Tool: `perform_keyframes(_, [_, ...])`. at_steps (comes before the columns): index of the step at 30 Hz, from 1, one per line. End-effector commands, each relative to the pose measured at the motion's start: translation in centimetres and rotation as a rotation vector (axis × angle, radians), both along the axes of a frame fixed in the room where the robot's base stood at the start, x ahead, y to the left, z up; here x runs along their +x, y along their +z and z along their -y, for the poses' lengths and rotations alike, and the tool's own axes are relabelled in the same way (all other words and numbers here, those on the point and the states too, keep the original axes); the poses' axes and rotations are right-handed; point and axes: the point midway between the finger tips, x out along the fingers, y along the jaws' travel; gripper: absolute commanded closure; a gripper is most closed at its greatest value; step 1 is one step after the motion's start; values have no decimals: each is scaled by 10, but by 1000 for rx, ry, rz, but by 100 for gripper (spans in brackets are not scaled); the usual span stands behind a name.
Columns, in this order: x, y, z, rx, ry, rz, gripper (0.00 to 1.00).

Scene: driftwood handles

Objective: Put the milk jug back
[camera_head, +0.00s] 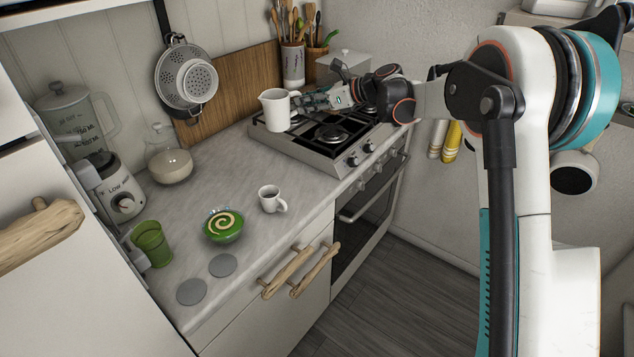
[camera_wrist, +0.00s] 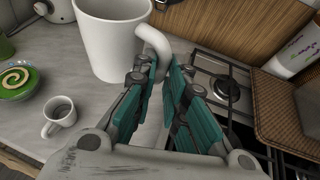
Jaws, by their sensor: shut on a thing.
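The white milk jug (camera_head: 275,111) is upright near the left edge of the stove. In the wrist view the jug (camera_wrist: 108,42) fills the upper left, with its handle towards my fingers. My gripper (camera_head: 298,103) reaches in from the right and is shut on the jug's handle. In the wrist view my teal finger pads (camera_wrist: 164,75) are at the handle; their exact contact is partly hidden. The jug seems held above the surface, but its height is hard to tell.
A small white cup (camera_head: 269,199), a green swirl bowl (camera_head: 222,226), a green glass (camera_head: 152,243) and two grey discs (camera_head: 222,265) occupy the front counter. A glass jar (camera_head: 170,165) and blender (camera_head: 117,190) stand behind. The stove (camera_head: 325,148) lies under my gripper. The middle counter is clear.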

Motion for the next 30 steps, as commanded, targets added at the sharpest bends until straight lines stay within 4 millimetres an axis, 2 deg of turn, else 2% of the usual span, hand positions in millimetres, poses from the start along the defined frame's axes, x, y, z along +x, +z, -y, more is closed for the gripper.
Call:
perform_keyframes(1, [3, 1, -8, 1, -2, 2, 100])
perform_keyframes(5, [6, -14, -13, 3, -8, 1, 100])
perform_keyframes(15, [6, -93, -12, 2, -9, 2, 100])
perform_keyframes(21, [6, -135, -12, 2, -9, 2, 100])
perform_keyframes(24, [6, -147, -12, 2, -9, 2, 100])
perform_keyframes(30, [6, -157, -12, 3, -8, 1, 100])
